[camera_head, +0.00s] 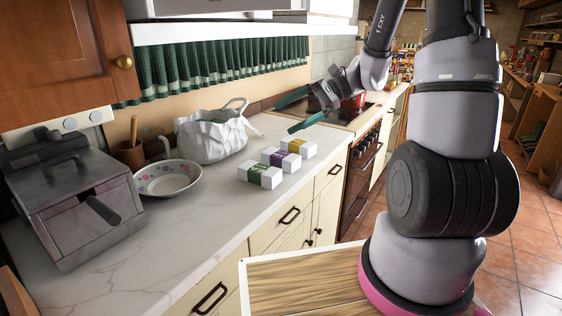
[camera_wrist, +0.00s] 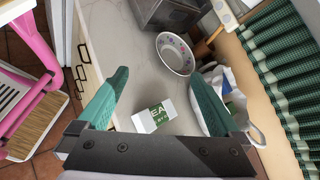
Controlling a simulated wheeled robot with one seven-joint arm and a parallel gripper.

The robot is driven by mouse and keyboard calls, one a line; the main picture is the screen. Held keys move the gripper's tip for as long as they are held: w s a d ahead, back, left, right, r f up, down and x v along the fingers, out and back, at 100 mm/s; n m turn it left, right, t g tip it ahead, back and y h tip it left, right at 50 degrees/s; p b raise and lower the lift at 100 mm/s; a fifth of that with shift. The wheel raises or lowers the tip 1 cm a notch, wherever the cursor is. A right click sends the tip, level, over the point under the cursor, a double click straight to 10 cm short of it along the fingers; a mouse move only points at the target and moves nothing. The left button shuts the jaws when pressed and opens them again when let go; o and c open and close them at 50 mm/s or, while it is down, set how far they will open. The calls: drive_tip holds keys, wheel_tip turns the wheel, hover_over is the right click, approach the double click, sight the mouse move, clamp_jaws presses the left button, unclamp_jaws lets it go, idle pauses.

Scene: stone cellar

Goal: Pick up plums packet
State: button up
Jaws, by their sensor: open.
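Three small white packets stand in a row on the counter in the head view. The nearest packet (camera_head: 259,175) has a green band, the middle packet (camera_head: 281,159) a purple band, and the farthest packet (camera_head: 298,147) a yellow band. Their lettering is too small to read there; the purple one looks like the plums packet. My gripper (camera_head: 283,115) is open and empty, above and behind the row. In the wrist view, only the green-banded packet (camera_wrist: 154,117) shows, below and between the spread teal fingers (camera_wrist: 158,75); the other two are not seen.
A white crumpled bag (camera_head: 212,138) and a flowered bowl (camera_head: 167,178) stand left of the packets. A grey metal appliance (camera_head: 75,205) is at the far left. The stove with a red pot (camera_head: 354,101) lies behind. The counter front (camera_head: 190,240) is clear.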

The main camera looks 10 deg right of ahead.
drive_tip(key=w+d+f+m+t+y, duration=0.3)
drive_tip(key=w+f+m+t, duration=0.2)
drive_tip(key=w+f+m, duration=0.4)
drive_tip(key=m+t+h, duration=0.3)
drive_tip(key=m+t, duration=0.3)
drive_tip(key=t, duration=0.2)
approach(285, 155)
drive_tip(key=shift+s, duration=0.65)
drive_tip(key=shift+w+f+m, duration=0.2)
drive_tip(key=shift+f+m, duration=0.1)
drive_tip(key=x, duration=1)
drive_tip(key=shift+w, duration=0.25)
clamp_jaws()
